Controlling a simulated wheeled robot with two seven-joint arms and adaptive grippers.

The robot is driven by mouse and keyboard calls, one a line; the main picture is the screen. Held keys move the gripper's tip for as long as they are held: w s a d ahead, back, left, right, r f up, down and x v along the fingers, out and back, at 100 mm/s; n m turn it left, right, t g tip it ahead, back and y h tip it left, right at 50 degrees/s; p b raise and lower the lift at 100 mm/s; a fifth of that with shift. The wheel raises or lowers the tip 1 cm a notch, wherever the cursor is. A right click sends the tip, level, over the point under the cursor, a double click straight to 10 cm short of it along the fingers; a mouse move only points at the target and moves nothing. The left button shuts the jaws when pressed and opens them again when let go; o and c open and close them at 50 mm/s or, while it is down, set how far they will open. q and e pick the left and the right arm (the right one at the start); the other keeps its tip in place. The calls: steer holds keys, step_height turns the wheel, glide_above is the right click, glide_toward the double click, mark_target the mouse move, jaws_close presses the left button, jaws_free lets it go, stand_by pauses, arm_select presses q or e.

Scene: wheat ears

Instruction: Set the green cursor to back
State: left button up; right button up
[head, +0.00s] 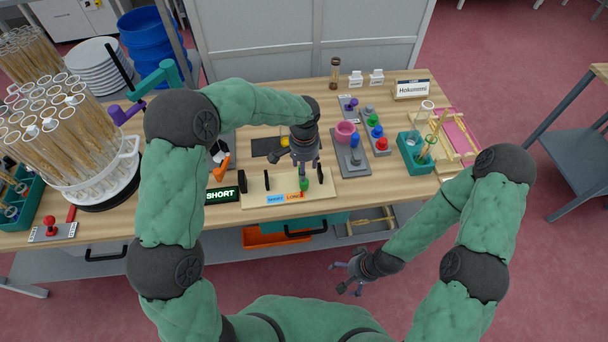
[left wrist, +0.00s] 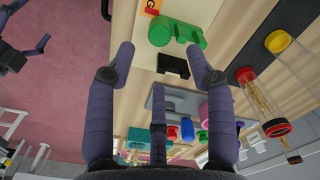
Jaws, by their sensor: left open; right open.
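The green cursor (head: 304,184) is at the right front of a cream board (head: 257,196), beside the orange LONG label (head: 295,197). It also shows in the left wrist view (left wrist: 178,33), beyond the fingertips, with a black block (left wrist: 173,68) near it. My left gripper (head: 305,166) is open above the board, just behind the cursor in the head view; no contact shows. In its wrist view, the open fingers (left wrist: 160,50) have nothing between them that is clearly held. My right gripper (head: 350,272) is open and empty in front of the table, low over the floor.
Black upright pieces (head: 243,185) stand on the board. A black SHORT display (head: 221,194) stands to its left. A round rack of wheat tubes (head: 75,185) fills the left.

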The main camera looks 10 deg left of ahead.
arm_select(q)
steer(key=shift+r, duration=1.35)
